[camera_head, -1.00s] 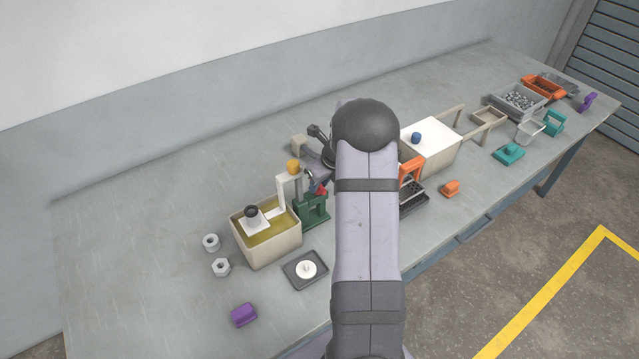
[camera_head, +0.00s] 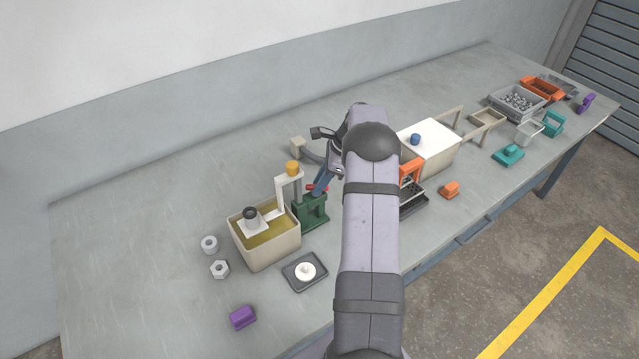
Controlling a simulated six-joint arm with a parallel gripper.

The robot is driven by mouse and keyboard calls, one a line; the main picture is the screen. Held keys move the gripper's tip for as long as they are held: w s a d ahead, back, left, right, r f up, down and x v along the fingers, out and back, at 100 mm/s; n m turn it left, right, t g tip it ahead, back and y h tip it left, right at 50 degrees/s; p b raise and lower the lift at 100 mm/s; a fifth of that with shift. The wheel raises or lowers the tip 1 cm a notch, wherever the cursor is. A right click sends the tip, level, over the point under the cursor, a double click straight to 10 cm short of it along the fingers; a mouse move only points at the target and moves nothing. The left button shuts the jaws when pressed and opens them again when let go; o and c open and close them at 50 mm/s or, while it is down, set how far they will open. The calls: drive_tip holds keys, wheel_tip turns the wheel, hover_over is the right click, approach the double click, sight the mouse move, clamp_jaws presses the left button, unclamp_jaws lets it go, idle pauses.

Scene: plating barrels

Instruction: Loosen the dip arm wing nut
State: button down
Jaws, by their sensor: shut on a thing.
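The green stand (camera_head: 311,212) of the dip arm stands against the right side of a cream tank of yellowish liquid (camera_head: 268,253). The cream dip arm (camera_head: 280,196), with an orange knob (camera_head: 292,168) on top, reaches over the tank, where a white block with a dark ring (camera_head: 251,219) hangs. A small red wing nut (camera_head: 311,187) sits on top of the green stand. My gripper (camera_head: 319,188) points down onto it and is shut on it, its fingers covering the nut's middle. My own wrist hides part of the area behind.
A dark tray with a white disc (camera_head: 305,271) lies in front. A white-topped box (camera_head: 431,137) and orange frame (camera_head: 411,170) stand right of my arm. The back left table is clear.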

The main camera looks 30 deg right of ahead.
drive_tip(key=shift+w+d+n+g+y, duration=0.15)
drive_tip(key=shift+n+g, duration=0.25)
drive_tip(key=shift+n, duration=0.7)
drive_tip(key=shift+a+n+g+y, duration=0.15)
drive_tip(key=shift+n+g, duration=0.25)
drive_tip(key=shift+n, duration=0.7)
drive_tip(key=shift+d, duration=0.1)
drive_tip(key=c, duration=1.5)
unclamp_jaws()
drive_tip(key=shift+b+v, duration=0.8)
drive_tip(key=shift+v, duration=2.85)
